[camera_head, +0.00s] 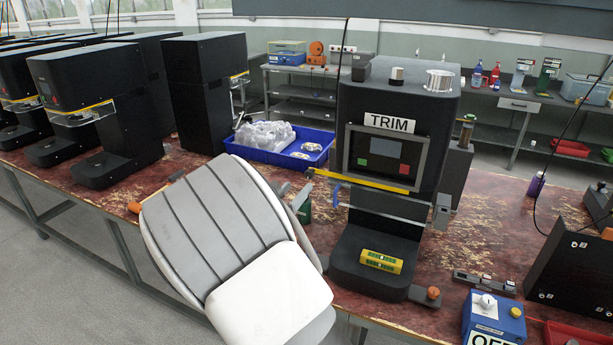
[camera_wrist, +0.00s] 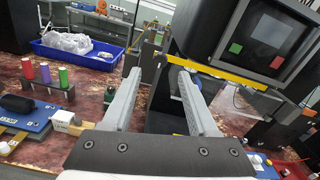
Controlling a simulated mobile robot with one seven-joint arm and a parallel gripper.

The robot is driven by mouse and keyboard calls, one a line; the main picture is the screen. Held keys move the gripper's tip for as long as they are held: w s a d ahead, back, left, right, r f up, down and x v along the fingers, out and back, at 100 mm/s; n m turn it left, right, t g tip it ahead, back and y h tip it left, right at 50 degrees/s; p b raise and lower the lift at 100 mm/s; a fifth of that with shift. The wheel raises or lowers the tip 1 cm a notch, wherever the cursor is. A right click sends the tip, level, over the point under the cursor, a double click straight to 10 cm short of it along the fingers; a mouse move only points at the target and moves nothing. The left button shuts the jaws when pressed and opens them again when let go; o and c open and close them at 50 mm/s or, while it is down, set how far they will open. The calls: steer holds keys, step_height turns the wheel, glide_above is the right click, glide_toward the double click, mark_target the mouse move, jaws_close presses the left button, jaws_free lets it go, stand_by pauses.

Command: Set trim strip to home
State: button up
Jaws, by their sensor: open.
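The black machine (camera_head: 400,130) carries a TRIM sign (camera_head: 389,122) and a framed screen (camera_head: 383,155) with green, red and grey-blue patches. A yellow strip (camera_head: 362,181) runs along the screen's lower edge; it also shows in the wrist view (camera_wrist: 222,73). I cannot tell whether this is the trim strip, or its setting. A blue tab (camera_head: 336,194) hangs below the strip's left part. My gripper (camera_wrist: 158,78) is open and empty, its fingers pointing toward the machine's left side. In the head view my grey arm hides part of the bench.
A blue tray (camera_head: 262,157) with clear bags lies behind. A yellow-green block (camera_head: 382,261) sits on the machine's base. A blue control box (camera_head: 494,320) and a black panel (camera_head: 570,265) stand to the right. Colored spools (camera_wrist: 45,72) stand left in the wrist view.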

mark_target(308, 176)
steer(key=x, duration=0.7)
steer(key=shift+s, duration=0.1)
jaws_close()
steer(key=shift+f, duration=0.1)
stand_by(1.1)
